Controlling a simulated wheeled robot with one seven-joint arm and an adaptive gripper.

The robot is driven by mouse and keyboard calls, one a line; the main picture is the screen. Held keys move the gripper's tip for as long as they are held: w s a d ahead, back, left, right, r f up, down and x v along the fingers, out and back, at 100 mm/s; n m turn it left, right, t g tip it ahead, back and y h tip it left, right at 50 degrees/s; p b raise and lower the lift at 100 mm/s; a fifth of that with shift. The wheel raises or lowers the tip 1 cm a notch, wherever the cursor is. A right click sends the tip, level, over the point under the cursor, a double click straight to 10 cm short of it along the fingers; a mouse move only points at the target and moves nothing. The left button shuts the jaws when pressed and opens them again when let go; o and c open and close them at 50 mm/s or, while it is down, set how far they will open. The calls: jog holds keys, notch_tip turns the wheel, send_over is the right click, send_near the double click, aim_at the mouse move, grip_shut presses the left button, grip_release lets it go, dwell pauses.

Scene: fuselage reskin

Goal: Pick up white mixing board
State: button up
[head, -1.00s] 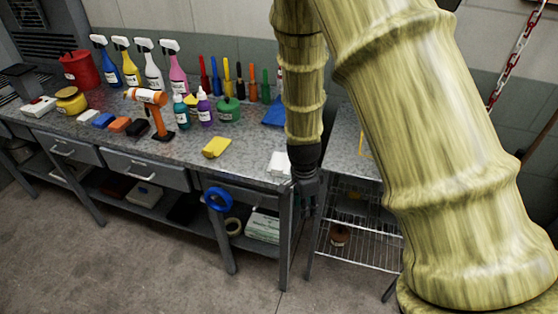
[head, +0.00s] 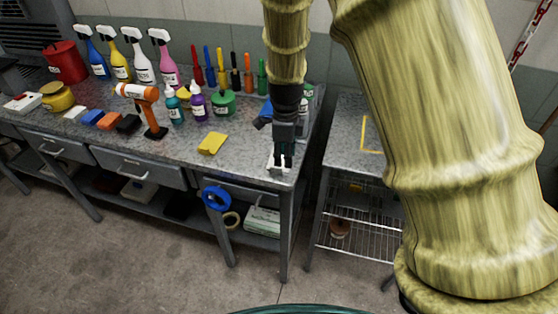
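A small white piece, which looks like the mixing board (head: 271,164), lies at the front right corner of the grey workbench (head: 232,172). My dark gripper (head: 283,161) points down over this white piece, and its fingers hide part of it. The fingertips appear at or just above the board, but I cannot tell if they touch it. The finger gap is too small to read.
A yellow sponge-like block (head: 212,143) lies left of the gripper. Bottles, upright tools and an orange drill-like tool (head: 144,100) crowd the bench further left and back. A separate grey table with a wire shelf (head: 352,238) stands to the right.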

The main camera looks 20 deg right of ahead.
jog(key=shift+w+f, duration=0.25)
jog(key=shift+f, duration=0.1)
jog(key=shift+s+a+f+p, duration=0.2)
jog(key=shift+s+f+p, duration=0.05)
jog(key=shift+f+p, duration=0.1)
jog(key=f, duration=0.1)
jog(key=f+p, duration=0.1)
jog(key=shift+w+a+f, duration=0.3)
jog(key=shift+w+f, duration=0.05)
jog(key=shift+w, duration=0.05)
jog(key=shift+f+p, duration=0.3)
jog(key=shift+f, duration=0.6)
grip_shut()
